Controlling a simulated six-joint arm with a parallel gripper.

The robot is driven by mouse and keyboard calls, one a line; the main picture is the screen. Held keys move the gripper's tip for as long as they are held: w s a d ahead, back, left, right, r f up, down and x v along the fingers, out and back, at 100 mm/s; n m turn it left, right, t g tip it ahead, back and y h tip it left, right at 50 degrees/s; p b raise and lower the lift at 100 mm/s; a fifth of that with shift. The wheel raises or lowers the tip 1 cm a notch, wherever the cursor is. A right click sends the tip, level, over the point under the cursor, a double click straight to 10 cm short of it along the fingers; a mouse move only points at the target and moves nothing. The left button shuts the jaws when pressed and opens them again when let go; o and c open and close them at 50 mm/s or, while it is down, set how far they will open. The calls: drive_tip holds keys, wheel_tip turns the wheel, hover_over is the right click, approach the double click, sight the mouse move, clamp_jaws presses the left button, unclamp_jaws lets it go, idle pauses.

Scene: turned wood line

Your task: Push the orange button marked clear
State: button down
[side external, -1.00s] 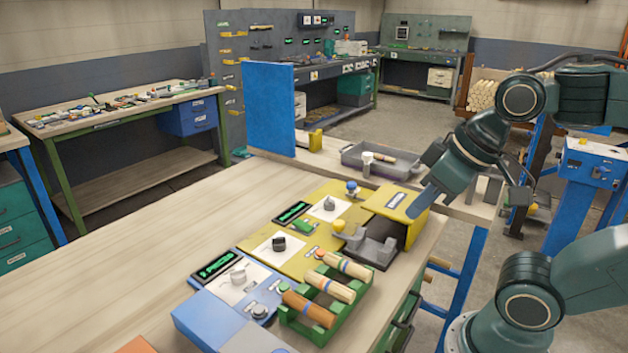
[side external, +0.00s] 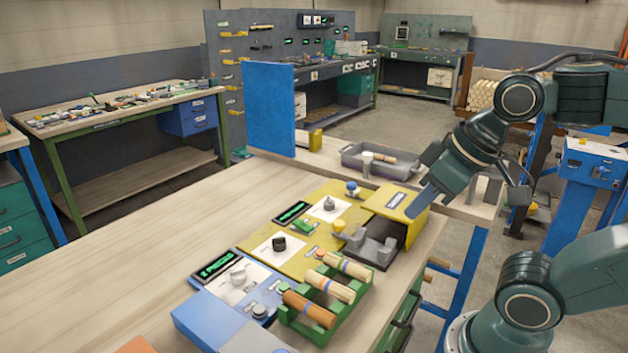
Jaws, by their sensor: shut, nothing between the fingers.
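A small orange-red button (side external: 320,254) sits on the yellow panel (side external: 268,262), just behind the green rack. The word "clear" is too small to read on either. My gripper (side external: 411,213) is shut and empty. It points down-left at the right side of the yellow box, apart from both orange spots; whether it touches the box cannot be told.
The green rack (side external: 311,331) holds several turned wood pieces. A lit display (side external: 215,265) appears to read "2 PIECES". A yellow knob (side external: 338,226), a grey cradle (side external: 372,250) and a yellow box (side external: 392,203) stand nearby. The table's left (side external: 130,265) is clear.

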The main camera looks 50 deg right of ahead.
drive_tip(key=w, duration=0.2)
drive_tip(key=m+t+y, duration=0.2)
drive_tip(key=y, duration=0.3)
hover_over(321, 253)
drive_tip(key=d, duration=0.1)
wheel_tip(321, 253, down, 13)
drive_tip(key=shift+s, duration=0.35)
drive_tip(key=shift+r, duration=0.1)
drive_tip(key=shift+f, duration=4.45)
